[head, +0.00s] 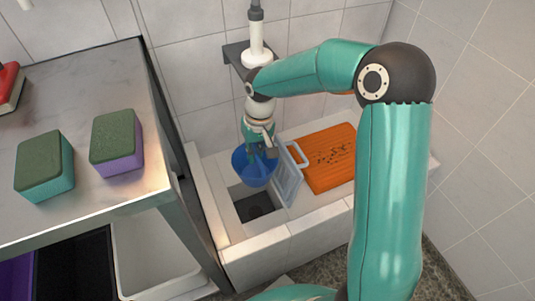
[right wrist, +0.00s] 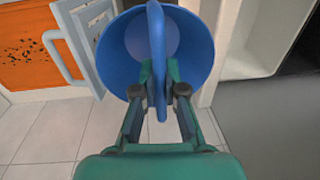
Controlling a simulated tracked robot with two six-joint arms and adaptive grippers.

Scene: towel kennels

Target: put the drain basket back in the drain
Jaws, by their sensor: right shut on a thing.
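The blue drain basket (head: 252,172) is a round cup with an upright fin across its middle. My right gripper (head: 262,150) is shut on that fin and holds the basket just above the drain (head: 256,206). The drain is a square opening in the tiled ledge with a dark bottom. The right wrist view shows the fin between the fingers (right wrist: 159,85) and the basket's wide rim (right wrist: 195,45) around it. My left gripper is out of view.
An orange board (head: 330,160) with dark specks lies on the ledge right of the lid. A metal table (head: 80,190) with two sponges (head: 44,166) (head: 117,142) stands at the left, bins beneath it. A white plunger-like tool (head: 257,45) stands behind my right arm.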

